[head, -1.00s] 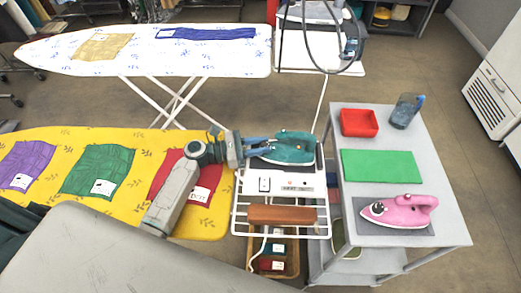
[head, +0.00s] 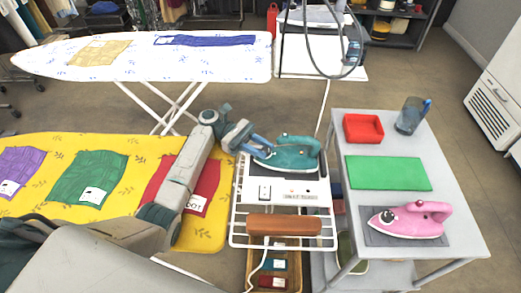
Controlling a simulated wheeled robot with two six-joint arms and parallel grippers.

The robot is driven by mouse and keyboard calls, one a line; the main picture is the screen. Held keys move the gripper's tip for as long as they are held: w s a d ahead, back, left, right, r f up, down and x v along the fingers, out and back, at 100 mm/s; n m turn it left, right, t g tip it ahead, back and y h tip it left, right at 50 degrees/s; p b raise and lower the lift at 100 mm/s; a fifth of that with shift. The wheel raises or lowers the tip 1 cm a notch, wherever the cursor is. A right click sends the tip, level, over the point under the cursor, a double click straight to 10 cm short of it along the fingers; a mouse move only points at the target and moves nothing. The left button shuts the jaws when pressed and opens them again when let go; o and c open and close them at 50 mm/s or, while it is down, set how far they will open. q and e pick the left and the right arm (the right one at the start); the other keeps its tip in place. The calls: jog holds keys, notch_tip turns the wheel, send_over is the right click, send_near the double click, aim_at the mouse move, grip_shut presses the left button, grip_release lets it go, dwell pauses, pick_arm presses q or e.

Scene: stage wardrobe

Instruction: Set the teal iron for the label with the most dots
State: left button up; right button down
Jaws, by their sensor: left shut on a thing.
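The teal iron (head: 288,150) rests on its dark pad at the back of the white wire rack, beside the yellow ironing board. My left gripper (head: 264,148) is shut at the left end of the iron; the exact part between its fingers is hard to make out. A red cloth (head: 207,180), a green cloth (head: 90,170) and a purple cloth (head: 22,165) lie on the yellow board. Each has a white label: red's label (head: 194,203), green's label (head: 94,194) and purple's label (head: 9,187). Their dots are too small to count. My right gripper is out of view.
A pink iron (head: 412,220), a green mat (head: 387,173), a red tray (head: 363,129) and a blue-grey jug (head: 411,115) stand on the grey cart (head: 458,215). A brown block (head: 283,224) sits on the rack's front. A white ironing board (head: 60,62) stands behind.

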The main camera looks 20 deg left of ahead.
pick_arm(q)
jog(key=shift+g, duration=0.3)
jog(key=o, duration=1)
